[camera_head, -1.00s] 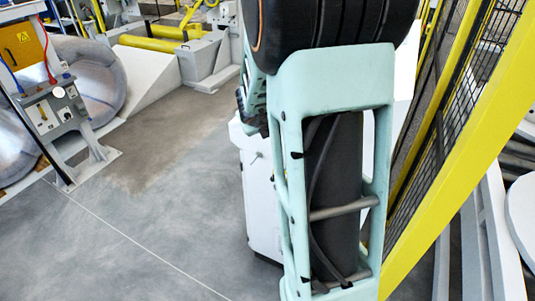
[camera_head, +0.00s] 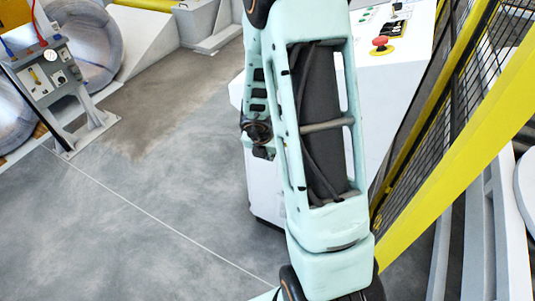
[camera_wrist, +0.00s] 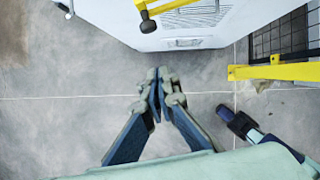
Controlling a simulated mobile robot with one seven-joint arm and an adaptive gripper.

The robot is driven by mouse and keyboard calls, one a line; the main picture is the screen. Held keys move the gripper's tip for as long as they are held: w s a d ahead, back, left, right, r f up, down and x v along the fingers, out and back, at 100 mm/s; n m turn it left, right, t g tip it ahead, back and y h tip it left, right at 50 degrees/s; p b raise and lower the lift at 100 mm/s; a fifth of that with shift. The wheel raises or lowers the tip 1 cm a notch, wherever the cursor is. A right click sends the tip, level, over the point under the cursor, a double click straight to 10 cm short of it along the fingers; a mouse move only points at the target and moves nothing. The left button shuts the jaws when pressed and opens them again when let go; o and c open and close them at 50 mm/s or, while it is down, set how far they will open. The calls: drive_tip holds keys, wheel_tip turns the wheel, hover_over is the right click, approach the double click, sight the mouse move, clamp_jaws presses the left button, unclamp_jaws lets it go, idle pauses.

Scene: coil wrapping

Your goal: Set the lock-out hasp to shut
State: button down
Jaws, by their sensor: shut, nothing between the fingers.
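My gripper (camera_wrist: 158,92) shows in the wrist view with its fingertips together and nothing between them, with grey floor behind it. A white cabinet (camera_wrist: 185,40) is at the top of that view. A yellow bar with a black round end (camera_wrist: 148,22) shows at the cabinet's edge, apart from my fingers. I cannot tell whether it is the lock-out hasp; I make out no hasp for certain in either view. In the head view the cabinet's top (camera_head: 390,65) carries a red mushroom button (camera_head: 381,42). My arm hides part of the cabinet, and my fingers cannot be made out there.
A yellow-framed mesh fence (camera_head: 462,130) stands right of the cabinet; its yellow part also shows in the wrist view (camera_wrist: 270,72). A grey gauge panel (camera_head: 48,72) and shiny coils (camera_head: 88,40) are at the left. The floor (camera_head: 130,215) between is clear.

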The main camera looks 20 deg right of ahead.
drive_tip(key=w+d+p, duration=0.2)
drive_tip(key=w, duration=0.1)
drive_tip(key=shift+w+d+f+p, duration=0.1)
drive_tip(key=shift+w+d+p, duration=0.05)
drive_tip(key=shift+d+p, duration=0.25)
drive_tip(key=shift+w+a, duration=0.1)
